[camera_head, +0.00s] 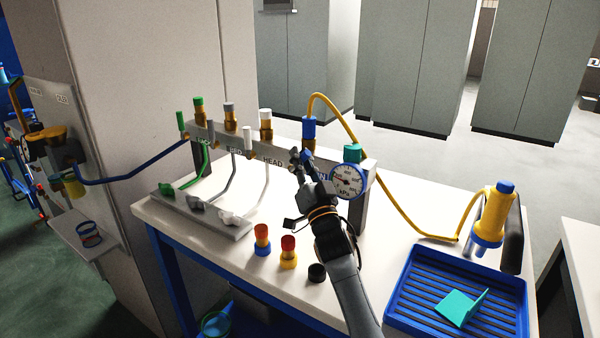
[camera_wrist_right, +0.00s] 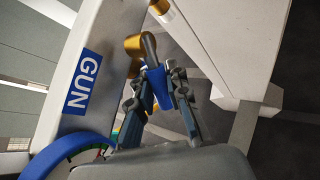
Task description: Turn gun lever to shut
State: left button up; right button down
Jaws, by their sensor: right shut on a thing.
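The blue gun lever (camera_wrist_right: 160,92) sits between the fingers of my right gripper (camera_wrist_right: 164,90) in the wrist view. The fingers are shut on it, beside the brass valve body (camera_wrist_right: 135,45). The blue label GUN (camera_wrist_right: 82,82) is on the rack face to the left. In the head view my right gripper (camera_head: 303,160) is at the right part of the rack, below the blue-capped valve (camera_head: 309,130). My gripper mostly hides the lever there, and its exact angle cannot be told. My left gripper is not in view.
A pressure gauge (camera_head: 347,181) sits just right of my gripper. Green, grey and white levers (camera_head: 248,136) line the rack to the left. A yellow hose (camera_head: 395,205) runs to the yellow gun (camera_head: 492,218). Several coloured caps (camera_head: 289,252) and a blue tray (camera_head: 405,291) are in front.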

jog(key=shift+f, duration=0.2)
dwell(0.3)
jog(key=c, duration=1.3)
grip_release()
jog(key=shift+r, duration=0.1)
notch_tip(320, 180, up, 10)
